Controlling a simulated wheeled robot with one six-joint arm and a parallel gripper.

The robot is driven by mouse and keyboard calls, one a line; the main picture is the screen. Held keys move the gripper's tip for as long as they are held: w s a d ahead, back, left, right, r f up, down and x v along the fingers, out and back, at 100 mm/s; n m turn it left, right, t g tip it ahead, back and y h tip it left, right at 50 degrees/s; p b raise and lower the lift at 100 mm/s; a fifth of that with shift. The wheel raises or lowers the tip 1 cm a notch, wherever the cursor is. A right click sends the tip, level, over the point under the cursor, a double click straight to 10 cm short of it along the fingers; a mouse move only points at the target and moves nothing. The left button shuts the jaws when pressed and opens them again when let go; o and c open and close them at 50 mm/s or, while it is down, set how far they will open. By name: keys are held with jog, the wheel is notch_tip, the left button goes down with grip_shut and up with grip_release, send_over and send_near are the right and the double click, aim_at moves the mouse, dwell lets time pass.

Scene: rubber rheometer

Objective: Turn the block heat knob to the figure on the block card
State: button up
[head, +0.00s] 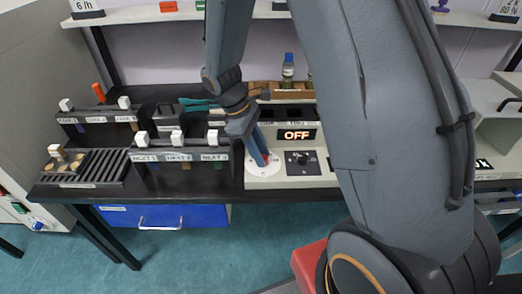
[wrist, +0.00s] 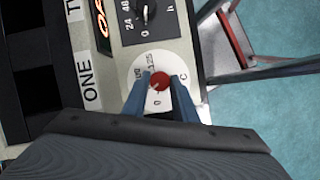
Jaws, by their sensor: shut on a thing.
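The block heat knob is the red knob (wrist: 159,82) on a white round dial (wrist: 155,62) marked in C in the wrist view. A 0 shows below it and 125 above; other figures are partly covered. I cannot read its pointer setting. My gripper (wrist: 160,86) has one blue finger on each side of the knob and is shut on it. In the head view my gripper (head: 266,160) reaches down to the white dial (head: 256,170) at the left of the pale front panel. I cannot make out a block card.
A black timer knob (head: 300,158) marked in h sits right of the dial, below a display (head: 297,135) reading OFF. A rack with white-topped items (head: 178,153) stands left of my gripper. My arm hides much of the right side.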

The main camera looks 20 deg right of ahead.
aim_at(260, 126)
jog(key=m+y, duration=0.1)
jog(key=m, duration=0.1)
jog(key=m+g+p, duration=0.1)
jog(key=m, duration=0.2)
jog(key=shift+w+d+m+y+p, duration=0.2)
jog(key=shift+m+y+p, duration=0.1)
jog(key=shift+y, duration=0.1)
jog(key=m+y, duration=0.1)
jog(key=m, duration=0.2)
jog(key=m+y+p, duration=0.1)
jog(key=m, duration=0.1)
jog(key=shift+d+m+g, duration=0.15)
jog(key=shift+m+g, duration=0.15)
jog(key=shift+m, duration=0.4)
jog(key=o, duration=1)
jog(key=shift+o, duration=0.2)
jog(key=shift+b+v, duration=0.95)
jog(key=shift+v, duration=3)
jog(key=shift+d, duration=0.2)
